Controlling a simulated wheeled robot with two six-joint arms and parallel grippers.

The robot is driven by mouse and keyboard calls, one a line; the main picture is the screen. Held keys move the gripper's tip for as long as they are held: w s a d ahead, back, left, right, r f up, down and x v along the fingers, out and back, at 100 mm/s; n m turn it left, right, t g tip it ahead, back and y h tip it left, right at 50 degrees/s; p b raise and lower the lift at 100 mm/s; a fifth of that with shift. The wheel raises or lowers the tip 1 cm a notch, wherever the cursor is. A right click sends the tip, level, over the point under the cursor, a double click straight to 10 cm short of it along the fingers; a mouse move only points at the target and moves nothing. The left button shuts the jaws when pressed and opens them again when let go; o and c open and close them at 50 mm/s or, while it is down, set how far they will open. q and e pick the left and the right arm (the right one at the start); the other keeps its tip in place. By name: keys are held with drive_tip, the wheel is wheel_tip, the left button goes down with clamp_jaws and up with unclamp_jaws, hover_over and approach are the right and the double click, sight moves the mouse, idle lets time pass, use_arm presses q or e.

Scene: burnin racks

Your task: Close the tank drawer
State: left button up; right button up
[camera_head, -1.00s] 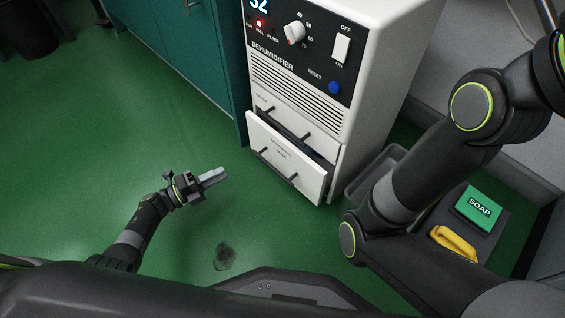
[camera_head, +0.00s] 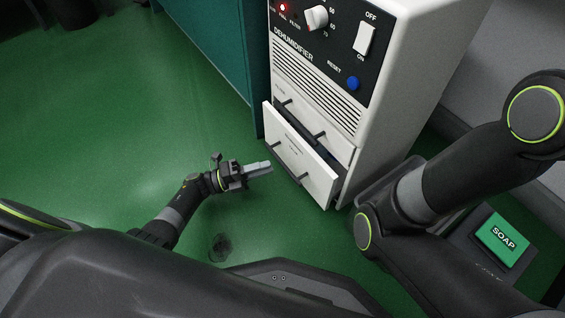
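The white tank drawer (camera_head: 300,160) at the bottom of the dehumidifier (camera_head: 400,60) stands partly pulled out, with a dark gap above its front panel. It has dark handles on its front. My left gripper (camera_head: 262,169) is low over the floor, just left of and in front of the drawer's lower left part. Its fingers point right toward the drawer front, and I see a small separation from the panel. The fingers look close together with nothing visible between them. My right arm comes in at the right, and its gripper is out of view.
A teal cabinet (camera_head: 215,45) stands left of the dehumidifier. A dark puddle (camera_head: 220,246) is on the green floor.

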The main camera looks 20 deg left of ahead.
sight(282, 162)
use_arm(q)
drive_tip(key=b+x, duration=0.1)
drive_tip(key=x, duration=0.5)
drive_tip(key=shift+c, duration=0.4)
clamp_jaws()
